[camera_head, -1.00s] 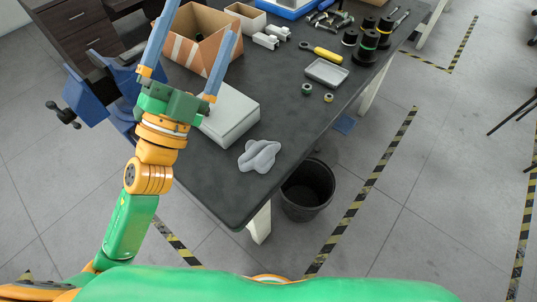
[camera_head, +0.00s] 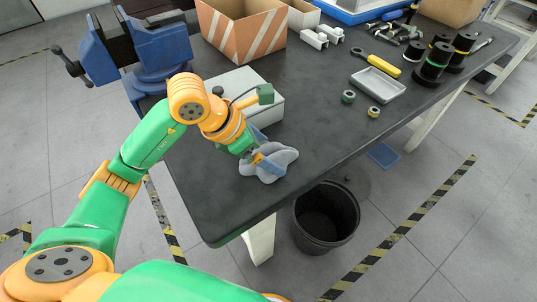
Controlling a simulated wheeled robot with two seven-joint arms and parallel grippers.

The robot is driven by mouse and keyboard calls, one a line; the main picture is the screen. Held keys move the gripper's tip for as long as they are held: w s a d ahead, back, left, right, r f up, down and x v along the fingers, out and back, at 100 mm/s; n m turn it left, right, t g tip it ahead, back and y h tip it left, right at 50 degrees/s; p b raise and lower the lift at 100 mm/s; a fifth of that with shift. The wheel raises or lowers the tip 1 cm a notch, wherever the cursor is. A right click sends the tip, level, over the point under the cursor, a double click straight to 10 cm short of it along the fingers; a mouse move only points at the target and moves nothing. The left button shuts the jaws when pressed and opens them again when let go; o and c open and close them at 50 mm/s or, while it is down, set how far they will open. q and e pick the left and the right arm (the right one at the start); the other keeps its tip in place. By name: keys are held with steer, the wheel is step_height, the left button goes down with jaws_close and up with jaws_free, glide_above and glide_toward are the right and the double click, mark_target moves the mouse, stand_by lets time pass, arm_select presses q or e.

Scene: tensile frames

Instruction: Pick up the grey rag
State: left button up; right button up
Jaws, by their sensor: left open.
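The grey rag (camera_head: 284,157) lies crumpled on the dark workbench (camera_head: 340,128), near its front corner. I cannot tell whether the fingertips touch the cloth. My right gripper is not in view.
A light grey box (camera_head: 268,100) stands just behind my left gripper. A blue vise (camera_head: 150,50) is at the left, and an open cardboard box (camera_head: 240,35) behind. A black bin (camera_head: 326,217) stands on the floor beside the bench.

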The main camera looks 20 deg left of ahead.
mark_target(276, 148)
arm_select(q)
steer(key=shift+d, duration=0.1)
steer(key=c, duration=1.4)
steer(key=shift+r, duration=1.5)
steer(key=shift+c, duration=0.2)
steer(key=w+a+r, duration=0.2)
steer(key=a+r, duration=0.1)
steer(key=w+a+r+p, duration=0.1)
steer(key=w+a+r, duration=0.2)
steer(key=w+a+r+p, duration=0.1)
steer(key=w+a+r, duration=0.2)
steer(key=a, duration=0.1)
steer(key=shift+w+r, duration=0.15)
steer(key=shift+r, duration=0.25)
steer(key=shift+w+a+r, duration=0.1)
steer(key=shift+w+a, duration=0.2)
steer(key=shift+a, duration=0.15)
